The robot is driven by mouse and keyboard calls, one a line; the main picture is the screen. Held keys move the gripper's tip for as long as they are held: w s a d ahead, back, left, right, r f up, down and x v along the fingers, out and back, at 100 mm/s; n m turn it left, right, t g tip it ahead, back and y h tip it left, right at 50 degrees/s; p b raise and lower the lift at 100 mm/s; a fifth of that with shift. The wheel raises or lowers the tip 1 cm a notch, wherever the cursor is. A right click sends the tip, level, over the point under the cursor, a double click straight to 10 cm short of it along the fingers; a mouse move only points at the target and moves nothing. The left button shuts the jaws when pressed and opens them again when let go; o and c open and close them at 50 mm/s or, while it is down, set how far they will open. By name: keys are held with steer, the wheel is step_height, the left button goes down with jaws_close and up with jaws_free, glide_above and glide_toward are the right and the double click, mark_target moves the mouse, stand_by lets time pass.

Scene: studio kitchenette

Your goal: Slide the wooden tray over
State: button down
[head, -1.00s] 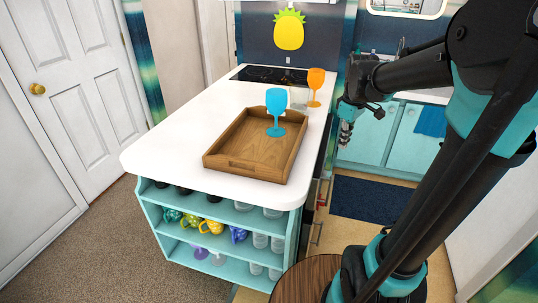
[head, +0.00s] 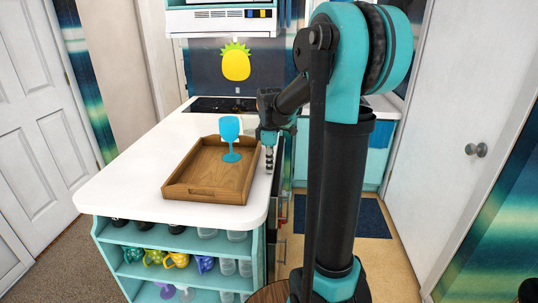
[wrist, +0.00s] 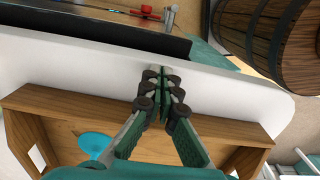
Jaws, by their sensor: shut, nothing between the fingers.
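The wooden tray (head: 207,196) lies on the white counter near its front right part, with a blue goblet (head: 230,130) standing upright in it. My gripper (head: 269,168) points down just right of the tray, over the counter's right edge strip. In the wrist view my gripper (wrist: 162,88) has its fingers together and empty, beside the tray's long wall (wrist: 75,107). I cannot tell whether the fingertips touch the tray.
The white counter (head: 130,165) is clear left of the tray. A black cooktop (head: 215,104) lies behind it. Shelves (head: 170,240) under the counter hold mugs and glasses. A wooden barrel-like piece (wrist: 282,45) stands beyond the counter edge in the wrist view.

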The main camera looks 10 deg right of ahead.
mark_target(222, 168)
steer(key=shift+w+a+r, duration=0.1)
steer(key=shift+w+a, duration=0.2)
steer(key=shift+a, duration=0.65)
steer(key=shift+w+a, duration=0.3)
steer(key=shift+a, duration=0.6)
steer(key=w+a, duration=0.1)
steer(key=a, duration=0.3)
steer(key=w+a, duration=0.2)
steer(key=a, duration=0.3)
steer(key=w+a, duration=0.1)
steer(key=a, duration=0.3)
steer(key=shift+w+a, duration=0.15)
